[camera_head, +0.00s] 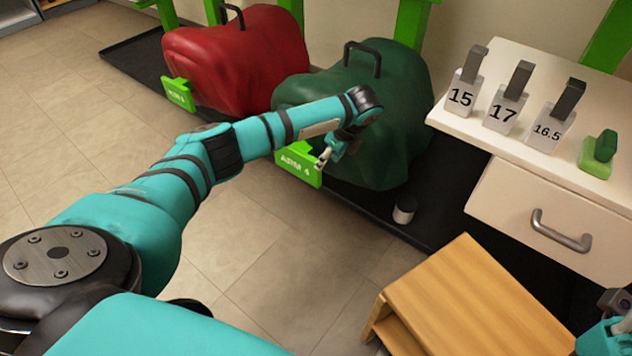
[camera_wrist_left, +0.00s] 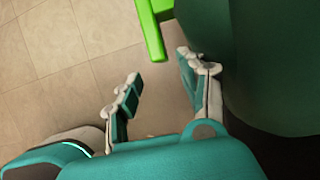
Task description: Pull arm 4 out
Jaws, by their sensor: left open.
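The green arm 4 (camera_head: 300,163), labelled "ARM 4", is at the front of the dark green saddle (camera_head: 385,125) in the head view. My left gripper (camera_head: 325,157) is open beside the right end of its label plate. In the left wrist view, the green bar of arm 4 (camera_wrist_left: 150,28) lies just beyond the open fingertips (camera_wrist_left: 162,75), near the gap between them. Nothing is between the fingers. The saddle (camera_wrist_left: 275,60) fills the right side there. My left forearm hides part of the saddle. Only a piece of my right arm shows at the head view's right edge.
A red saddle (camera_head: 240,60) with its own green arm (camera_head: 178,93) stands to the left. A white cabinet (camera_head: 480,130) holds numbered gauges (camera_head: 505,100) at right. A wooden stool (camera_head: 480,300) stands in front. A small cylinder (camera_head: 404,210) is on the black mat (camera_head: 440,215).

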